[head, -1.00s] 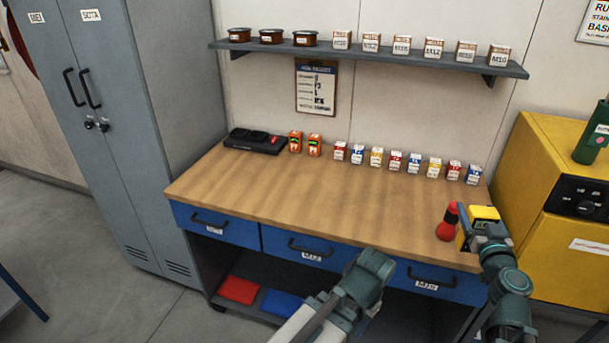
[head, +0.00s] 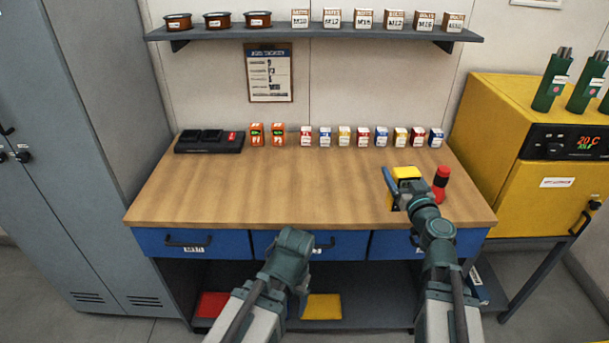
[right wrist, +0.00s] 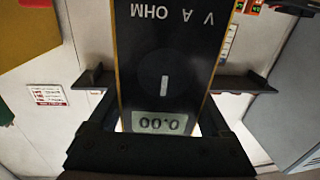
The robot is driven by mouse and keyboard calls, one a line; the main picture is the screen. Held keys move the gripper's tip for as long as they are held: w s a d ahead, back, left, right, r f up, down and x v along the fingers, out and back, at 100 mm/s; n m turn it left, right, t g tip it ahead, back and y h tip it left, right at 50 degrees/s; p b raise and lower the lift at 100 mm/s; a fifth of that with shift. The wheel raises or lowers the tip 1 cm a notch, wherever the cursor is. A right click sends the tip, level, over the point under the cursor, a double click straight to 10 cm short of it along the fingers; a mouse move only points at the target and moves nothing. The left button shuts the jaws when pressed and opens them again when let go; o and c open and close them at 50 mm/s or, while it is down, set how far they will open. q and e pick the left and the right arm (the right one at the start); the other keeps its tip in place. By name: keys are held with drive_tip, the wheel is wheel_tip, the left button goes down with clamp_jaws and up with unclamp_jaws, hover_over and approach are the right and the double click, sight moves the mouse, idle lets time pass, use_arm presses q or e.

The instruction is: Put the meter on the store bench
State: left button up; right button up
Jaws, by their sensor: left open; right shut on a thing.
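The meter (right wrist: 165,65) is a dark slab with yellow edges, a dial and a display reading 0.00. In the right wrist view it fills the middle, upside down. In the head view the meter (head: 406,172) shows its yellow end. My right gripper (head: 396,187) is shut on it, over the right part of the wooden bench (head: 270,190). I cannot tell whether the meter touches the bench top. My left gripper (head: 294,243) is open and empty at the bench's front edge; its fingertips are hard to see.
A red bottle with a dark band (head: 441,180) stands just right of the meter. Small boxes (head: 344,136), two orange items (head: 257,134) and a black charger (head: 209,141) line the back. The bench's middle and left are clear. A yellow oven (head: 540,150) stands at right.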

drive_tip(key=s+d+f+m+h+b, duration=0.15)
drive_tip(key=d+f+b, duration=0.3)
drive_tip(key=d, duration=0.55)
use_arm(q)
wheel_tip(320, 180, down, 6)
drive_tip(key=shift+f, duration=0.2)
use_arm(e)
drive_tip(key=w+a+f, duration=0.2)
drive_tip(key=w+a, duration=0.7)
drive_tip(key=w, duration=0.3)
use_arm(q)
drive_tip(key=shift+d, duration=0.1)
use_arm(e)
drive_tip(key=shift+h, duration=0.25)
use_arm(q)
wheel_tip(320, 180, down, 4)
drive_tip(key=b, duration=0.4)
drive_tip(key=shift+r, duration=0.15)
use_arm(e)
drive_tip(key=f, duration=0.2)
drive_tip(key=w+f, duration=0.1)
drive_tip(key=shift+a+f, duration=0.3)
drive_tip(key=shift+a, duration=0.1)
